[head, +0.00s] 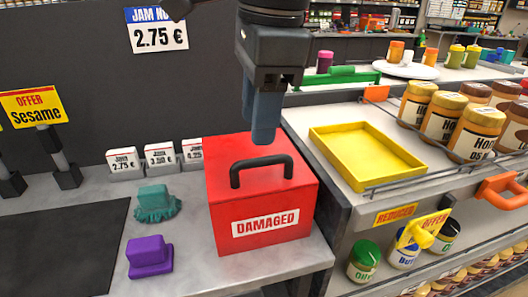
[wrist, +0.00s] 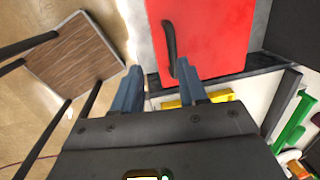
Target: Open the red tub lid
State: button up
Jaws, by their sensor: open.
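The red tub (head: 262,235) labelled "DAMAGED" stands on the grey counter. Its red lid (head: 220,172) lies flat and closed on top, with a black arched handle (head: 262,162). My gripper (head: 265,138) hangs above the lid, near the back of the handle, fingers pointing down. In the wrist view my gripper (wrist: 165,85) shows two blue fingers apart with nothing between them. The lid (wrist: 215,35) and the handle (wrist: 170,42) show beyond the fingertips. The handle does not appear to be between the fingers. Contact with it cannot be told.
A teal brush (head: 157,203) and a purple brush (head: 149,257) lie left of the tub. Small white price signs (head: 160,156) stand behind. A yellow tray (head: 366,155) and several honey jars (head: 442,115) are on the shelf at right.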

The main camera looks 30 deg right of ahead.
aim_at(267, 158)
jog(key=shift+h, duration=0.5)
jog(key=shift+w+d+f, duration=0.35)
jog(key=shift+d+f, duration=0.1)
jog(key=shift+f, duration=0.8)
jog(key=shift+w+d+f, duration=0.35)
jog(key=shift+d+f, duration=0.1)
jog(key=shift+f, duration=0.8)
jog(key=shift+w+d+f, duration=0.35)
jog(key=shift+d+f, duration=0.1)
jog(key=shift+f, duration=0.8)
jog(key=shift+c, duration=0.3)
grip_shut()
